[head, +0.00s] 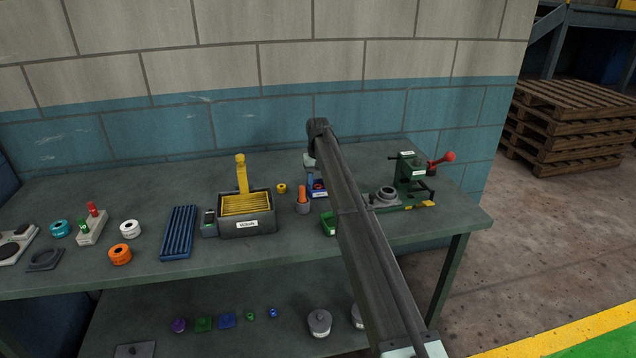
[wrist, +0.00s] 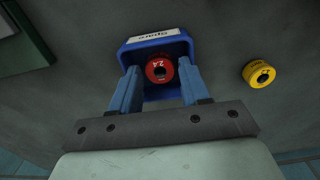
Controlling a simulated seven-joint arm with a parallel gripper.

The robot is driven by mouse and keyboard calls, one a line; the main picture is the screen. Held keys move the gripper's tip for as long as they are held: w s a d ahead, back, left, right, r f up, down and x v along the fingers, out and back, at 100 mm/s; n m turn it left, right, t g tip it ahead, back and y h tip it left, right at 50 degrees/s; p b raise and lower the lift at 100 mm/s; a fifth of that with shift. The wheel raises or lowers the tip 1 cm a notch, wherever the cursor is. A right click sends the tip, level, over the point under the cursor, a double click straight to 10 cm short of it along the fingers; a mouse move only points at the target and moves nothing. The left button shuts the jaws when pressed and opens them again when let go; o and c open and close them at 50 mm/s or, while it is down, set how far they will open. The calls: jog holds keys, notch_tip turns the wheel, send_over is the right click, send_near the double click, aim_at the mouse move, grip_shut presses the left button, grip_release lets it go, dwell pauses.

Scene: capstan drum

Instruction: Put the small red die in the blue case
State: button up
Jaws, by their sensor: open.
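The small red die (wrist: 160,69), a ring marked 2.4 with a dark centre hole, shows in the wrist view within the outline of the blue case (wrist: 128,55). The case is an open-topped bin with a white label, and it also shows in the head view (head: 321,194), partly hidden by my arm. My gripper (wrist: 160,76) is open, with one blue finger on each side of the die at the case's near side. I cannot tell whether the fingers touch the die. In the head view my gripper (head: 311,181) is at the case, mostly behind my arm.
A yellow die (wrist: 259,74) lies on the bench beside the case. An orange-topped object (head: 302,201) and a green bin (head: 328,223) stand close by. A green press (head: 409,174) with a red-knobbed lever is to the right, a black box (head: 247,225) to the left.

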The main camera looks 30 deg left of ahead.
aim_at(318, 186)
notch_tip(318, 186, up, 12)
jog(key=shift+r, duration=0.15)
dwell(0.4)
dwell(0.8)
